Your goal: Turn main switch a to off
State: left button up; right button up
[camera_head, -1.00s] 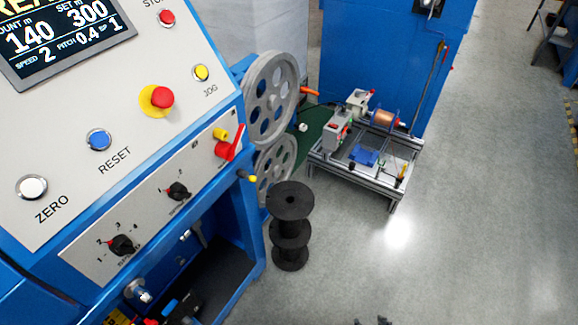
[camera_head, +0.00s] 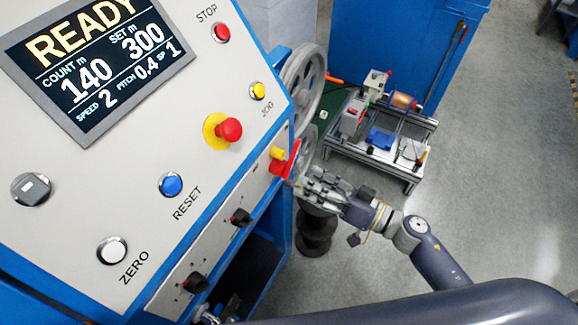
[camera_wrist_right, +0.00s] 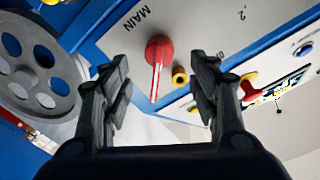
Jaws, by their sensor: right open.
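The main switch, a red rotary handle (camera_head: 284,168), sits on the lower panel of the blue machine. In the right wrist view the red handle (camera_wrist_right: 158,52) lies beside the lettering MAIN, its pale-edged lever pointing down the picture. A yellow part (camera_head: 277,153) sits right beside the handle; it also shows in the wrist view (camera_wrist_right: 180,77). My right gripper (camera_head: 303,181) is just right of the handle. In the wrist view my right gripper (camera_wrist_right: 162,80) is open and empty, with the red lever framed between its fingers. Contact cannot be told. My left gripper is not in view.
A red emergency button (camera_head: 229,130) and a yellow JOG button (camera_head: 258,91) are above the switch. Black selector knobs (camera_head: 240,217) are lower left. Grey pulley wheels (camera_head: 303,75) and a black spool (camera_head: 315,230) stand close by. Open floor lies to the right.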

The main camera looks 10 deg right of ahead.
aim_at(288, 169)
jog(key=p+x, duration=0.1)
jog(key=x, duration=0.6)
grip_shut()
